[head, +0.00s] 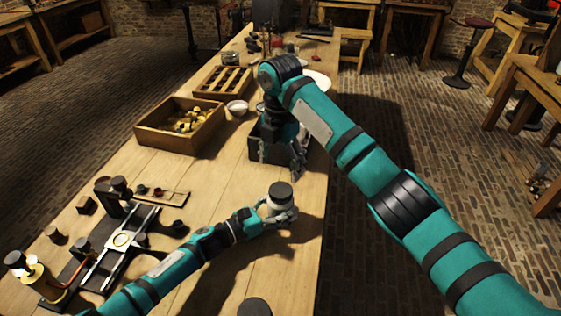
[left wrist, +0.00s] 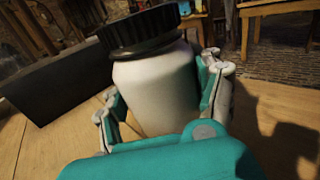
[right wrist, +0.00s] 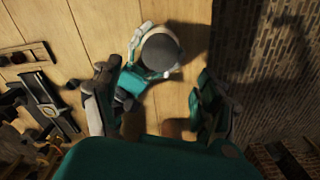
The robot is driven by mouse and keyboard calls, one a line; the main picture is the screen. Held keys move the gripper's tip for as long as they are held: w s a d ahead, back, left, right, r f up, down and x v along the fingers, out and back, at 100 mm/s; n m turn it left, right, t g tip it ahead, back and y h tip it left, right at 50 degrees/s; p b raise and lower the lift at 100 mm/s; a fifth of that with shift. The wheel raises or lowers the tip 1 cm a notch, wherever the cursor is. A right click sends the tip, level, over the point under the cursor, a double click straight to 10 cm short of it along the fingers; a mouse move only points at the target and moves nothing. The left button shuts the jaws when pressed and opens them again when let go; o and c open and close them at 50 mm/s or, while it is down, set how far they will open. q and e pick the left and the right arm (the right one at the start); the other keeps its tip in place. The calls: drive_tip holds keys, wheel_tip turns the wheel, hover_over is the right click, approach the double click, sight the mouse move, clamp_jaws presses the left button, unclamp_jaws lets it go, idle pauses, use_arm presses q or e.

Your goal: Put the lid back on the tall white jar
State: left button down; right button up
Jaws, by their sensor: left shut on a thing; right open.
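The white jar (head: 278,205) is upright near the right table edge, with a dark ribbed lid (head: 281,190) on its mouth. The left wrist view shows the white body (left wrist: 157,85) and the black lid (left wrist: 142,30) close up; I cannot tell whether the lid is screwed tight. My left gripper (head: 283,216) is shut around the jar's body. My right gripper (head: 284,165) is open and empty, above and behind the jar. In the right wrist view the lid top (right wrist: 159,52) shows beyond my open fingers (right wrist: 155,100), apart from them.
A dark box (head: 255,148) stands behind my right gripper. A wooden crate (head: 150,135) with yellow pieces, a slotted tray (head: 222,82) and a white bowl (head: 237,107) lie farther back. An apparatus (head: 120,245) is at left. A dark round object (head: 254,307) is at the front.

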sight(280, 189)
drive_tip(key=shift+f, duration=4)
